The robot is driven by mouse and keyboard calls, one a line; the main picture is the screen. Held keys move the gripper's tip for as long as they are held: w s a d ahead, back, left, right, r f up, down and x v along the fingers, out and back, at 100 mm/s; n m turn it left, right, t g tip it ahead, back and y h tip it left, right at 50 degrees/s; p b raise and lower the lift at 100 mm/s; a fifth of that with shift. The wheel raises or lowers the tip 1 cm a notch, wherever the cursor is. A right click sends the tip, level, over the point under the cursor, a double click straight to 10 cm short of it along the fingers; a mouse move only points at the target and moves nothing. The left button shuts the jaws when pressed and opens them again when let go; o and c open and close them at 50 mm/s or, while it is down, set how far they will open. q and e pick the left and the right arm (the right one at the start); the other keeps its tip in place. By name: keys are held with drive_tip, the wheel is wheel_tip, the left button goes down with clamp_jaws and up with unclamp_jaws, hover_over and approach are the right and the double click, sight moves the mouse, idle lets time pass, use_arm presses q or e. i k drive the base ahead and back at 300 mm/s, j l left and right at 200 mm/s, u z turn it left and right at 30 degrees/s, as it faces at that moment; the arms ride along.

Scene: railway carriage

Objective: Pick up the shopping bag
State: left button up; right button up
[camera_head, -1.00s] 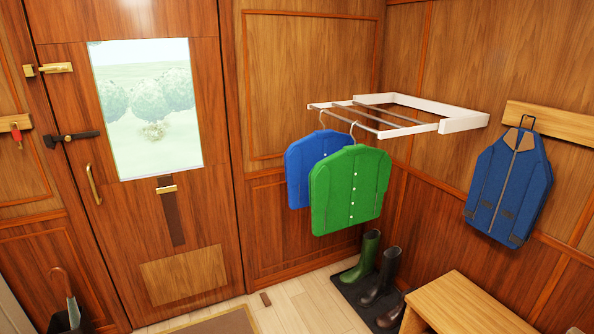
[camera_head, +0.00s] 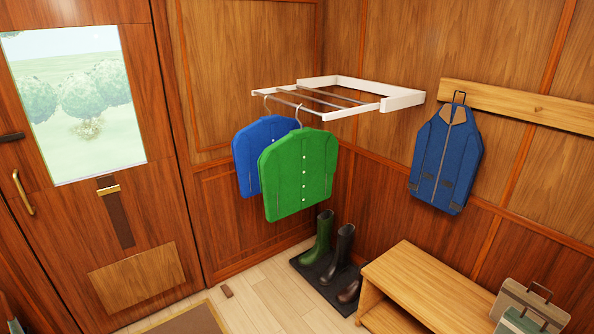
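No thing in view is clearly a shopping bag. I cannot tell whether either is the shopping bag. Neither of my grippers is in view.
The wooden bench (camera_head: 412,285) stands against the right wall. Several boots stand on a dark mat (camera_head: 318,278) in the corner. Green (camera_head: 298,175) and blue jackets hang from a white rack (camera_head: 398,101).

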sight(511, 293)
drive_tip(key=z, duration=1.8)
drive_tip(key=u, duration=0.6)
drive_tip(key=l+u, duration=0.9)
drive_tip(key=u, duration=0.15)
drive_tip(key=k+l+u, duration=0.2)
drive_tip(key=l, duration=0.35)
drive_tip(key=l+u, duration=0.25)
drive_tip(key=l, duration=0.3)
drive_tip(key=k+l, duration=0.1)
drive_tip(key=l, duration=0.25)
drive_tip(key=k+l, duration=0.1)
drive_tip(key=l, duration=0.2)
drive_tip(key=k+l+u, duration=0.1)
drive_tip(key=l, duration=0.6)
drive_tip(key=k+l, duration=0.1)
drive_tip(key=l, duration=0.25)
